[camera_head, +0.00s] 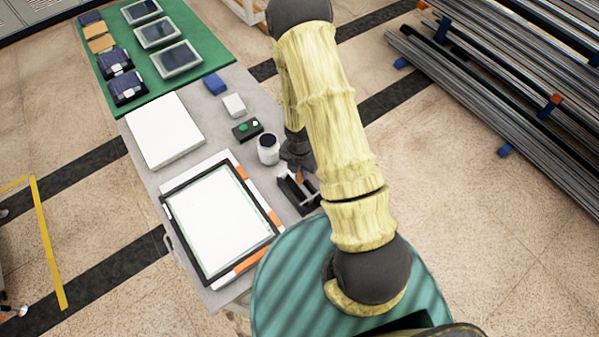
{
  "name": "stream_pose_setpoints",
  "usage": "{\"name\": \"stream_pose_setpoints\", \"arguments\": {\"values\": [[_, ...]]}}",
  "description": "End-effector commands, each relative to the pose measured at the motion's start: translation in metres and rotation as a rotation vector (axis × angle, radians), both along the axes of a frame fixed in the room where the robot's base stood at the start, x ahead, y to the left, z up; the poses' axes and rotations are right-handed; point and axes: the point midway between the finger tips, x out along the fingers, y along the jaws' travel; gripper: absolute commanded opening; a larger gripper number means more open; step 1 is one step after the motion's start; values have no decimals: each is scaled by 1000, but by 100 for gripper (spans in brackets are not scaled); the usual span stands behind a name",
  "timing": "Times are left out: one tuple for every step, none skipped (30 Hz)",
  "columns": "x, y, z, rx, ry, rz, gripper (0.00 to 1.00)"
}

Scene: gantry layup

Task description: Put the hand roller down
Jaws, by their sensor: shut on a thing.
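My gripper (297,156) is at the right edge of the grey table, partly hidden behind my yellow-sleeved arm. It points down and is shut on the hand roller (299,176), of which only a small orange-brown part shows below the fingers. The roller is just above or in a black open holder (285,192); I cannot tell whether it touches it. My arm hides the holder's right side.
Left of the holder lies a white panel in a black frame (178,211) with orange-and-white edging. A white slab (163,131) and a green mat (203,53) with trays lie farther back.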

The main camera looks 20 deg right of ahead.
Motion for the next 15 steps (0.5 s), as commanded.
{"name": "stream_pose_setpoints", "arguments": {"values": [[-1, 1, -6, -1, 4, 2, 10], [0, 1, -9, 0, 3, 3, 10], [0, 1, -14, 0, 3, 2, 10], [0, 1, -17, 0, 3, 2, 10], [0, 0, -19, 0, 1, 1, 10], [0, 0, -21, 0, 1, 1, 10], [0, 0, -22, 0, 0, 0, 10], [0, 0, -23, 1, -1, 0, 10], [1, 0, -23, 0, -1, -1, 10], [1, -1, -23, 0, -1, -2, 10], [1, -1, -23, 0, -1, -2, 10], [1, -1, -23, 0, -1, -3, 10], [1, -1, -22, 0, -1, -3, 10], [1, -1, -23, 1, -1, -3, 10], [1, -2, -23, 1, -1, -3, 10]]}}
